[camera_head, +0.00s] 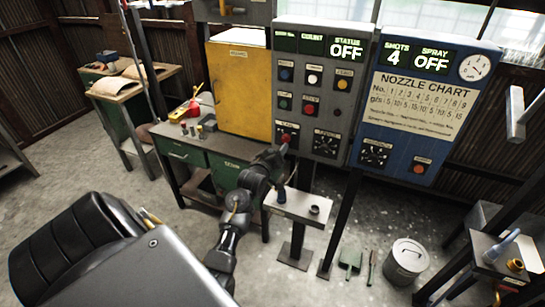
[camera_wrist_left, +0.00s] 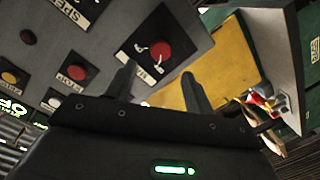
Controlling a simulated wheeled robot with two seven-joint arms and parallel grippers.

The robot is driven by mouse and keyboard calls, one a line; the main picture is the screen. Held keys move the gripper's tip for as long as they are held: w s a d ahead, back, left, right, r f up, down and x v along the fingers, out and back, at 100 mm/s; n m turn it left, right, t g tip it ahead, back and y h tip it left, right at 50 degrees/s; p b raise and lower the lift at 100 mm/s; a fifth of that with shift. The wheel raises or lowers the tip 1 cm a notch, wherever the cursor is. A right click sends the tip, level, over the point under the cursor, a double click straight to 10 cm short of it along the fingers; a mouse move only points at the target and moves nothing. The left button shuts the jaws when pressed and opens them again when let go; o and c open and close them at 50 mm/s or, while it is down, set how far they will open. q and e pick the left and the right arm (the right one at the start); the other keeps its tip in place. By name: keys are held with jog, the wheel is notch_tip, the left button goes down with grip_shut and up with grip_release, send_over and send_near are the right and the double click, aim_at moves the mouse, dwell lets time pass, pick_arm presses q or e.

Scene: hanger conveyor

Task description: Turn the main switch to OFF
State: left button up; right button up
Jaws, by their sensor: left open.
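The grey control panel (camera_head: 312,92) stands upright, and its status display (camera_head: 346,48) reads OFF. A red knob (camera_head: 286,137) at the panel's lower left appears to be the main switch; its label is too small to read surely. In the left wrist view a red knob with white marks (camera_wrist_left: 160,50) sits on a dark plate. My left gripper (camera_head: 281,152) is just in front of that lower left corner. Its fingers (camera_wrist_left: 158,80) are open, with the knob showing beyond the gap between them. Contact with it cannot be told. My right gripper is not in view.
A blue panel (camera_head: 425,110) with a nozzle chart stands to the right. A small stand (camera_head: 298,207) is below the grey panel. A lidded bucket (camera_head: 406,262) is on the floor.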

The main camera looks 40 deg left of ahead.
pick_arm(q)
jog(key=shift+b+v, duration=0.4)
jog(key=shift+v, duration=1.55)
jog(key=d+f+m+g+h+b, duration=0.1)
jog(key=d+f+m+g+h, duration=0.3)
jog(key=f, duration=1.5)
jog(key=s+d+f+m+g+b, duration=0.1)
jog(key=s+d+f+m, duration=0.2)
jog(key=f, duration=0.4)
jog(key=s+d+f+g+b, duration=0.1)
jog(key=s+d+f, duration=0.3)
jog(key=f, duration=0.4)
jog(key=s+d+f+m+g, duration=0.1)
jog(key=s+d+f+m, duration=0.2)
jog(key=f, duration=0.4)
jog(key=s+d+f+m+g+h+b, duration=0.1)
jog(key=s+d+f+g, duration=0.1)
jog(key=s+f, duration=0.55)
jog(key=s+d+f+g+b, duration=0.1)
jog(key=s+d+f+g, duration=0.15)
jog(key=s+f, duration=0.5)
jog(key=s+d+f+m+g+b, duration=0.1)
jog(key=s+f, duration=0.2)
jog(key=s, duration=1)
jog(key=s+d+f+m+g+b, duration=0.1)
jog(key=s+f, duration=0.3)
jog(key=s, duration=0.9)
jog(key=shift+d+f+g+h+b, duration=0.3)
jog(key=shift+d+g+b, duration=0.15)
jog(key=shift+g+b, duration=0.3)
